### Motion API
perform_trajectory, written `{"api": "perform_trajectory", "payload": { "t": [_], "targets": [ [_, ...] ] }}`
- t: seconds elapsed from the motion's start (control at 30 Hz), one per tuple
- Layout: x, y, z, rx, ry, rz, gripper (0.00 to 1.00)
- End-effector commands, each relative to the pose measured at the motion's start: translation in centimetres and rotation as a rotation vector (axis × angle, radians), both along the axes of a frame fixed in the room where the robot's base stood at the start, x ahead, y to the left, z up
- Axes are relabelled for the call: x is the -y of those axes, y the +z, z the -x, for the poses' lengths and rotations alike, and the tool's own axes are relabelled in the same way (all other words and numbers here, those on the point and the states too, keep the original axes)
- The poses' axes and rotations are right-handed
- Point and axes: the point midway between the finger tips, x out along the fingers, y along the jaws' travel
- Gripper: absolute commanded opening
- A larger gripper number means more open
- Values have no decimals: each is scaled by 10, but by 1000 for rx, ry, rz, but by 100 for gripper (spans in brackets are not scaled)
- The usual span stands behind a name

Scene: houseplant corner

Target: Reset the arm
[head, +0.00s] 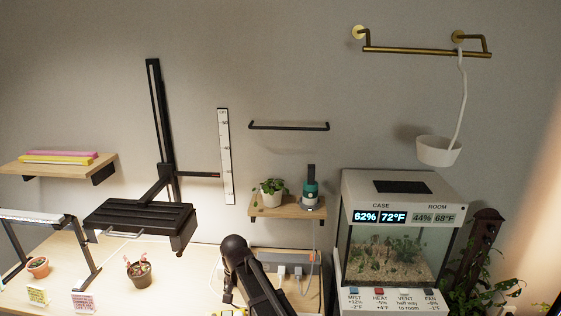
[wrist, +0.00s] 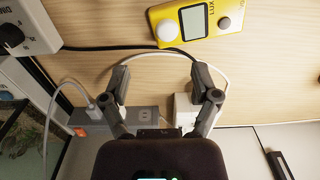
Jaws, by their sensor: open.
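My gripper (wrist: 160,80) is open in the wrist view, its two fingers spread apart with nothing held between them. A thin white cable and the wooden table top (wrist: 130,62) show beyond the fingertips. In the head view my dark arm (head: 252,272) rises from the bottom edge near the middle, in front of the table. The fingers cannot be made out in the head view.
A yellow lux meter (wrist: 195,25), a dimmer box (wrist: 40,25) and a grey power strip (wrist: 145,115) lie near my gripper. The terrarium (head: 395,255) stands right of my arm. A small wall shelf (head: 288,207) and a black raised platform (head: 140,220) are behind and left.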

Motion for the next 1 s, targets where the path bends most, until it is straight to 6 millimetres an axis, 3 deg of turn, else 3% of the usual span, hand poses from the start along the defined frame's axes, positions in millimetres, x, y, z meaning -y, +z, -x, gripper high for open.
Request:
{"api": "perform_trajectory", "payload": {
  "t": [0.37,0.7,1.0],
  "targets": [
    [114,-11,19,0,16,0,79],
    [217,-20,55,0,39,0,79],
    [282,-27,91,0,59,0,79]
  ]
}}
